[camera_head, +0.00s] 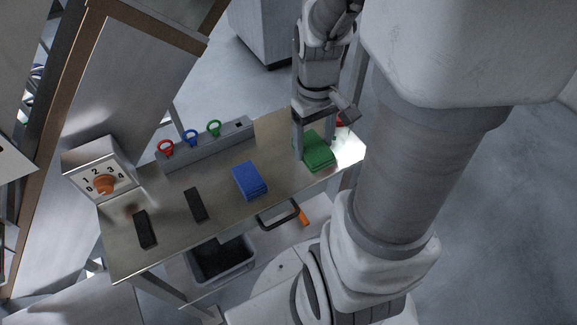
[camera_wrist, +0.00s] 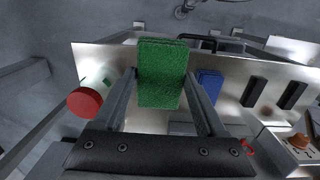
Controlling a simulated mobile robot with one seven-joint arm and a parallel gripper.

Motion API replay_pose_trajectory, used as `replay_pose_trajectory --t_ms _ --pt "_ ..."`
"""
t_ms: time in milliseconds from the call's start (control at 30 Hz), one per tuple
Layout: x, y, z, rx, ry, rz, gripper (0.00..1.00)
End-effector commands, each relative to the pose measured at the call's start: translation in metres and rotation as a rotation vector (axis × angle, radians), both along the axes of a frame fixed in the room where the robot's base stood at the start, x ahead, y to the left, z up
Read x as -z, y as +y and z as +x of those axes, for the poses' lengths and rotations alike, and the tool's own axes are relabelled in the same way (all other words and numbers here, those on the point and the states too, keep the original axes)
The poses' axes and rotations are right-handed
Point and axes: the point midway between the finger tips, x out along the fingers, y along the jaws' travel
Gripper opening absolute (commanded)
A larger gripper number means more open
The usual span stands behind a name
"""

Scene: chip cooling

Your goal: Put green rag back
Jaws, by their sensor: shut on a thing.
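The green rag (camera_head: 318,153) is a thick folded block at the right end of the metal table (camera_head: 215,210). My gripper (camera_head: 313,147) points down over it and is shut on it. In the wrist view the green rag (camera_wrist: 162,72) sits between the two fingers of my gripper (camera_wrist: 162,82), its long side running away from the palm. I cannot tell whether its underside touches the table. A blue rag (camera_head: 249,180) lies on the table to the left of the green one, and it also shows in the wrist view (camera_wrist: 210,83).
Two black pads (camera_head: 195,205) lie further left. A dial box (camera_head: 100,168) and a grey rack (camera_head: 205,147) with red, blue and green rings line the back. A red-capped container (camera_wrist: 85,102) stands close beside the gripper. A dark bin (camera_head: 222,262) is below.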

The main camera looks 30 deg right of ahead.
Motion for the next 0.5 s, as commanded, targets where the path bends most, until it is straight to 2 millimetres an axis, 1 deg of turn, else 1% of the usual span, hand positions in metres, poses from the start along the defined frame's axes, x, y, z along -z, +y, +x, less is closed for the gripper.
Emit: replay_pose_trajectory --t_ms 33,100,167,233,367,500 --pt "0.009 -0.003 -0.011 0.003 -0.001 0.004 0.22" --pt "0.010 -0.005 -0.021 -0.001 0.001 0.008 0.22" --pt "0.011 -0.006 -0.027 -0.003 0.002 0.011 0.22" --pt "0.012 -0.007 -0.028 -0.005 0.005 0.013 0.22" --pt "0.021 -0.005 -0.016 -0.008 0.009 0.015 0.22" --pt "0.036 -0.002 0.009 -0.008 0.009 0.015 0.22"
